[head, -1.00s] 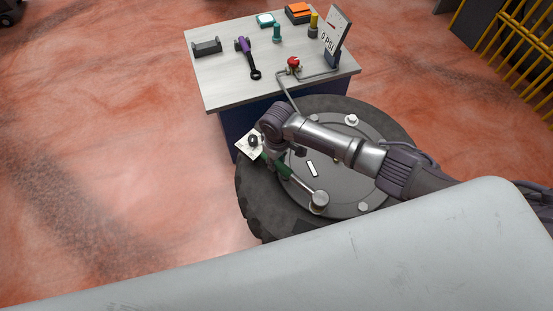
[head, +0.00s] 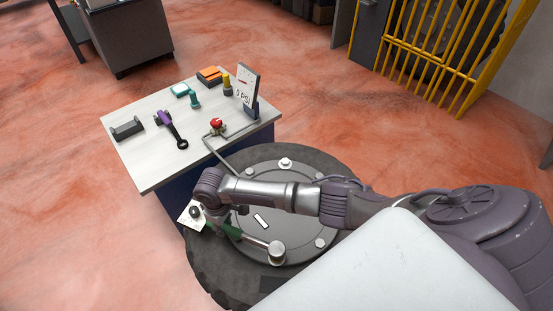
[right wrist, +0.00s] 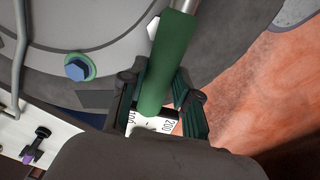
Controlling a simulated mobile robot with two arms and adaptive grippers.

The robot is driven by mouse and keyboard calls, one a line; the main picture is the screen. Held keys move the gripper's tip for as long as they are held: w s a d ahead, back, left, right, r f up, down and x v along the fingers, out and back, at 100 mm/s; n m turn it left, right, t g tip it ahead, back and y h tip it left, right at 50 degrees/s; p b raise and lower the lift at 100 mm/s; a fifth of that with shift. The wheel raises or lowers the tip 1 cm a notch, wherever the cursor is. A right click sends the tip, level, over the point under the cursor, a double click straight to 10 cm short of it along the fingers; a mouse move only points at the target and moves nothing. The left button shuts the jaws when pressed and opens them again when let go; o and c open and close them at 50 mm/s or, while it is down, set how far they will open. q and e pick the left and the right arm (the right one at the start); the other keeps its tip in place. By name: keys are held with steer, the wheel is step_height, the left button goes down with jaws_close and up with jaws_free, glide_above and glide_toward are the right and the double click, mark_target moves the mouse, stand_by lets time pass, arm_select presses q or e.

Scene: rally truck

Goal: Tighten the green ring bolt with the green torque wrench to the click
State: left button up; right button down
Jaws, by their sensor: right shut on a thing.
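My right gripper (head: 214,226) is shut on the green torque wrench (head: 222,230), over the left side of the wheel. In the right wrist view my fingers (right wrist: 157,105) close around its green handle (right wrist: 168,60). The wrench's shaft runs right to its round metal head (head: 277,252), which is over the wheel's rim plate; what lies under the head is hidden. A bolt with a bluish head and a green ring (right wrist: 80,67) shows beside the wrench in the right wrist view. I cannot pick it out in the head view, where my arm covers part of the wheel. My left gripper is not in view.
The wheel (head: 340,160) lies flat with several pale bolts. A white scale card (head: 190,215) is by the wrench's handle end. The table (head: 150,172) holds a purple-handled wrench (head: 170,127), sockets, a red knob (head: 216,123) and a "0 PSI" gauge (head: 246,90). A yellow cage (head: 440,60) stands behind.

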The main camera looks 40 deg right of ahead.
steer(key=shift+w, duration=0.1)
steer(key=shift+w+d+m, duration=0.3)
steer(key=shift+d+m, duration=0.15)
steer(key=shift+d, duration=0.15)
steer(key=shift+w+d+m, duration=0.25)
steer(key=shift+d+m, duration=0.2)
steer(key=shift+d, duration=0.1)
steer(key=shift+w+d+m, duration=0.25)
steer(key=shift+d+m, duration=0.3)
steer(key=shift+d, duration=0.25)
steer(key=shift+w+d+m, duration=0.25)
steer(key=shift+d+m, duration=0.3)
steer(key=shift+d, duration=0.2)
steer(key=shift+w+d+m, duration=0.2)
steer(key=shift+d+m, duration=1)
steer(key=shift+d, duration=0.7)
steer(key=shift+d, duration=0.1)
steer(key=shift+d+m, duration=0.3)
steer(key=shift+a, duration=0.1)
steer(key=shift+a, duration=0.1)
